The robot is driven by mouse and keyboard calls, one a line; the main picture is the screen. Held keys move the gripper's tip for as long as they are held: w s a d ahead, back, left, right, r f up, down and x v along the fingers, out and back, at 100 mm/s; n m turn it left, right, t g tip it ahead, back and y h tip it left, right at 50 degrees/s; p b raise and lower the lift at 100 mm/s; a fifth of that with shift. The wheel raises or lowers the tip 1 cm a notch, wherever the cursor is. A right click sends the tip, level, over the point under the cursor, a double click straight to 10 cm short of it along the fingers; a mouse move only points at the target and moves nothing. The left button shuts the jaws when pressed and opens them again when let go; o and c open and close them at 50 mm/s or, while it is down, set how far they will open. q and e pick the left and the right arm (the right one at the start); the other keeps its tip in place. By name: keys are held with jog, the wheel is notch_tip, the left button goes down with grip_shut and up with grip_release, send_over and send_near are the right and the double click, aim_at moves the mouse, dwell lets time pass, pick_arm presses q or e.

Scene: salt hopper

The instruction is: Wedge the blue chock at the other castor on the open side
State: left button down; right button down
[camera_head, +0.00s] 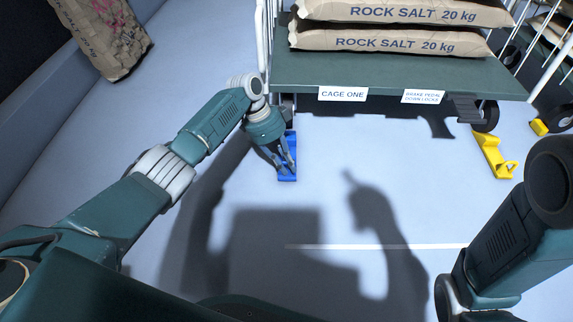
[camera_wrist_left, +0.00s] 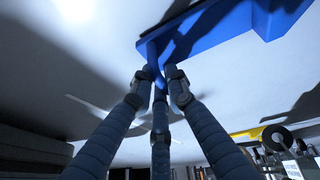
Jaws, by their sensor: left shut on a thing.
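The blue chock (camera_head: 288,178) lies on the floor at the front left corner of the cage marked CAGE ONE (camera_head: 400,75). It also shows in the left wrist view (camera_wrist_left: 225,28). My left gripper (camera_head: 288,168) is shut on it, with the fingers closed on a thin upright part of it. The chock's far end points towards the left front castor, which is mostly hidden under the deck and behind my gripper. I cannot tell whether they touch. The right front castor (camera_head: 487,116) shows, with a yellow chock (camera_head: 493,155) in front of it. My right gripper is out of view.
Sacks of rock salt (camera_head: 390,40) lie on the cage deck. A brake pedal (camera_head: 463,107) sticks out near the right castor. Another cage wheel with a yellow chock (camera_head: 539,127) stands at the far right. A sack (camera_head: 105,40) lies at the upper left. The front floor is clear.

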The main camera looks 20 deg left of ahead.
pick_arm(q)
jog(key=shift+w+a+f, duration=0.15)
jog(key=shift+w+a, duration=0.05)
jog(key=shift+w, duration=0.6)
jog(key=shift+w+f, duration=0.1)
jog(key=shift+w, duration=0.2)
jog(key=shift+w+a, duration=0.3)
jog(key=shift+w, duration=0.15)
jog(key=c, duration=1.6)
grip_release()
jog(key=shift+c, duration=0.2)
jog(key=shift+a+f, duration=0.1)
jog(key=v, duration=1.2)
jog(key=shift+d, duration=0.35)
